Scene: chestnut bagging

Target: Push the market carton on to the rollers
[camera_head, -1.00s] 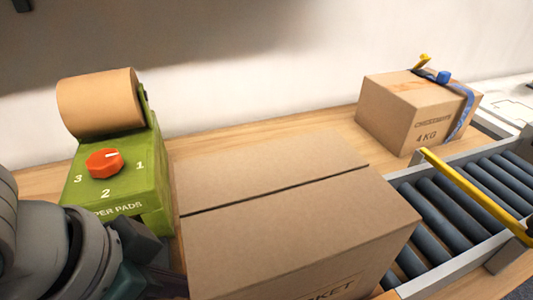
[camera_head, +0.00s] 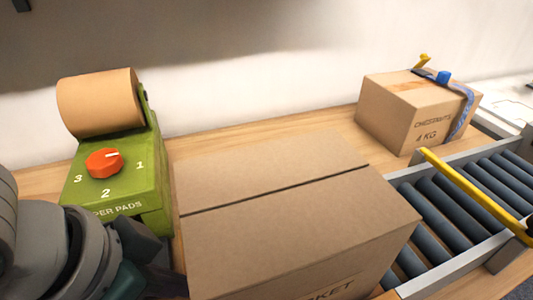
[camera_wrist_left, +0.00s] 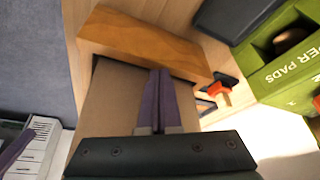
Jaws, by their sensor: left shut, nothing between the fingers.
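The market carton (camera_head: 290,215) is a large closed brown box in the front middle of the head view. A dark seam crosses its top, and part of its lettering shows at the bottom edge. The rollers (camera_head: 440,215) are dark bars in a grey frame just right of the carton. My left gripper (camera_head: 158,268) is low beside the carton's left side; I cannot tell whether it touches. In the left wrist view its purple fingers (camera_wrist_left: 160,90) are together and empty, in front of a brown cardboard surface (camera_wrist_left: 108,105). My right gripper is not in view.
A green pad dispenser (camera_head: 120,185) with a paper roll and red knob stands left of the carton. A smaller chestnut carton (camera_head: 400,110) with a blue strap sits at the back right. A yellow bar (camera_head: 470,190) crosses above the rollers. A wooden block (camera_wrist_left: 145,45) shows in the wrist view.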

